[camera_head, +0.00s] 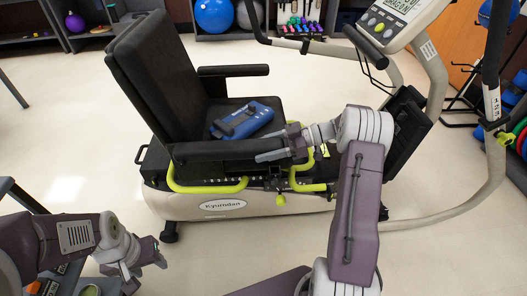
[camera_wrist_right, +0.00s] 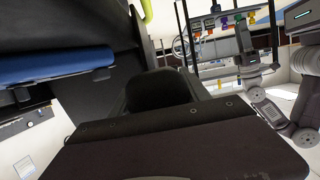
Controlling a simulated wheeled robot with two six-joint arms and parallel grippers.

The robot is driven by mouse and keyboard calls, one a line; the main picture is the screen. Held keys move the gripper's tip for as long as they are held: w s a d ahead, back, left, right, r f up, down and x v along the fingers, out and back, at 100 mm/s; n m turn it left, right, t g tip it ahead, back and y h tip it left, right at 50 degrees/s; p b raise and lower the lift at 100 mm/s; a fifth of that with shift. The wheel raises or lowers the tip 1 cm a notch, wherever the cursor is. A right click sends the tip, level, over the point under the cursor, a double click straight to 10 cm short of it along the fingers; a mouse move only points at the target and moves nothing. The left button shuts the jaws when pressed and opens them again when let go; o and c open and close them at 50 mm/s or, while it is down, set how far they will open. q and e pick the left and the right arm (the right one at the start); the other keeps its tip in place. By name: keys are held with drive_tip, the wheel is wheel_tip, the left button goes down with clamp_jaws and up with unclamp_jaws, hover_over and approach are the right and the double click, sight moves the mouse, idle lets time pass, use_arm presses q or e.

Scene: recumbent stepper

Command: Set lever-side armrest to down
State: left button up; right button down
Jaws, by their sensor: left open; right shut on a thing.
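The recumbent stepper's black seat (camera_head: 170,75) faces right in the head view. The near armrest (camera_head: 210,152), on the side with the yellow-green levers (camera_head: 280,200), lies about level beside the seat. My right gripper (camera_head: 272,149) is at its front end and shut on it. A broad dark padded surface (camera_wrist_right: 180,150), apparently this armrest, fills the bottom of the right wrist view; the fingers cannot be made out there. The far armrest (camera_head: 234,70) also lies level. My left gripper (camera_head: 145,258) is open and empty at lower left, apart from the stepper.
A blue device (camera_head: 245,120) lies on the seat. The stepper's console (camera_head: 398,15) and handlebars rise at upper right. Shelves with balls and small dumbbells (camera_head: 300,25) stand at the back. A dark shelf with items (camera_head: 65,275) is beneath my left arm. Pale floor in front is clear.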

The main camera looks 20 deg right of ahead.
drive_tip(key=shift+a+f, duration=0.1)
drive_tip(key=shift+f, duration=0.2)
drive_tip(key=c, duration=0.8)
unclamp_jaws()
drive_tip(key=shift+s, duration=0.1)
drive_tip(key=shift+o, duration=1.4)
drive_tip(key=shift+d+r, duration=0.2)
drive_tip(key=shift+d, duration=0.05)
drive_tip(key=p+v, duration=0.2)
drive_tip(key=v, duration=0.6)
drive_tip(key=shift+d, duration=0.3)
